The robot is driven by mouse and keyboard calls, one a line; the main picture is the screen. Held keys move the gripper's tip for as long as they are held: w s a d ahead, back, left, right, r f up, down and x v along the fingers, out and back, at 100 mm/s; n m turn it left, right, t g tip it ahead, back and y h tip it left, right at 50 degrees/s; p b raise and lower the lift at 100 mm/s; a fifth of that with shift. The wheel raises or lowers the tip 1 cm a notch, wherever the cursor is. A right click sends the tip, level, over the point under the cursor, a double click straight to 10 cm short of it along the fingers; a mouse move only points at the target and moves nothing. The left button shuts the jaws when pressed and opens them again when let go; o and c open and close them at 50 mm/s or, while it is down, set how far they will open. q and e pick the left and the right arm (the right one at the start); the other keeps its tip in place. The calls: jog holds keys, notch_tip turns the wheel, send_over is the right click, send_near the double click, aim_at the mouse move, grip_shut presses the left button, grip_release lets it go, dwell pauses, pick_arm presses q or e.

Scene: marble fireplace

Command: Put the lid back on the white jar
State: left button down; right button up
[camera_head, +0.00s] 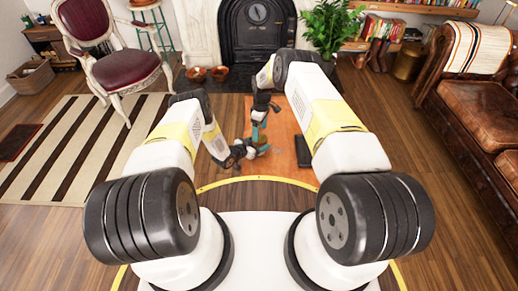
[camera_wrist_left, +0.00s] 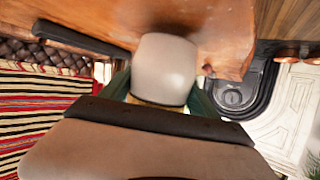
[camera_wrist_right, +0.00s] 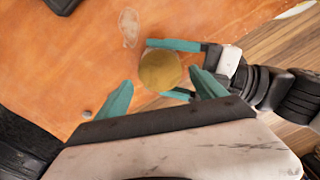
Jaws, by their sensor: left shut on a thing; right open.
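The white jar (camera_wrist_left: 165,68) is between the teal fingers of my left gripper (camera_wrist_left: 160,88), which is shut on it. In the left wrist view the table is at the top and the jar looks upside down, with a thin yellowish edge at its lower end. In the right wrist view a round golden-brown top (camera_wrist_right: 160,71) shows between the left gripper's fingers. It looks like the lid on the jar, but I cannot tell whether it is fully seated. My right gripper (camera_wrist_right: 158,95) is open and empty above it.
The orange-brown wooden table (camera_head: 284,128) lies under both grippers. A dark flat object (camera_head: 302,151) is at its right edge. A pale see-through patch (camera_wrist_right: 129,27) and a small grey bit (camera_wrist_right: 87,114) show on the tabletop.

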aim_at(259, 145)
jog(key=shift+a+f, duration=0.1)
jog(key=shift+f, duration=1.85)
jog(key=shift+c, duration=0.4)
jog(key=c, duration=1.3)
pick_arm(q)
jog(key=shift+r, duration=0.1)
pick_arm(e)
jog(key=shift+o, duration=0.2)
jog(key=m, duration=0.5)
jog(key=shift+s+m, duration=0.1)
jog(key=shift+m, duration=0.2)
pick_arm(q)
jog(key=shift+w, duration=0.1)
pick_arm(e)
jog(key=m, duration=0.4)
jog(key=shift+m, duration=0.3)
